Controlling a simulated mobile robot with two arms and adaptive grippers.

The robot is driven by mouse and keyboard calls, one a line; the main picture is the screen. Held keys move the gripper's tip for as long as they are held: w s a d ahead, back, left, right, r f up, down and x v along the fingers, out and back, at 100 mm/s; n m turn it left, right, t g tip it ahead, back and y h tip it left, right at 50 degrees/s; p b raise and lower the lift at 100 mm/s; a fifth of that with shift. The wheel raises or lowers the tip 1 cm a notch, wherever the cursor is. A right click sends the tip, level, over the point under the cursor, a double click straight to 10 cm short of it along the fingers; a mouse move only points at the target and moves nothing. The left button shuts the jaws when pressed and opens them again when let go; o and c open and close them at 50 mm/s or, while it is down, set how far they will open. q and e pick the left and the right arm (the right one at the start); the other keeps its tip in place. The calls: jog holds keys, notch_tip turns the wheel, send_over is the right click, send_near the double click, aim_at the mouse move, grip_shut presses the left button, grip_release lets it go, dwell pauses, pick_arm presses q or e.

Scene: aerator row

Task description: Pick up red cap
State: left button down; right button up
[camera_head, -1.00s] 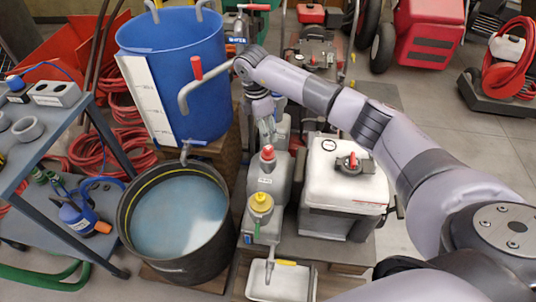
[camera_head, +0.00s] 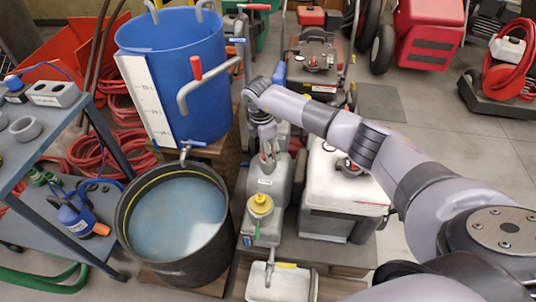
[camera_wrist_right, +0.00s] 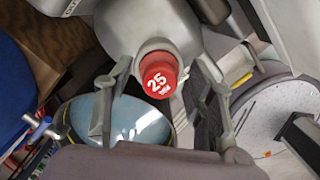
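The red cap (camera_wrist_right: 158,75), marked "25", sits on the neck of a grey canister (camera_wrist_right: 150,25) in the right wrist view. My right gripper (camera_wrist_right: 161,68) is open, with one finger on each side of the cap and a visible gap to both. In the head view my right gripper (camera_head: 268,160) points down over the grey canister (camera_head: 268,178) and hides most or all of the red cap. A yellow cap (camera_head: 260,204) is on another grey canister (camera_head: 262,226) in front. My left gripper is not in view.
A blue barrel (camera_head: 180,75) with a tap stands left, above a black tub (camera_head: 128,225) of bluish water. A white container (camera_head: 340,205) with a red-topped fitting stands close on the right, under my arm.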

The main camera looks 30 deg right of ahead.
grip_shut()
dwell(0.4)
jog(key=shift+s, duration=0.1)
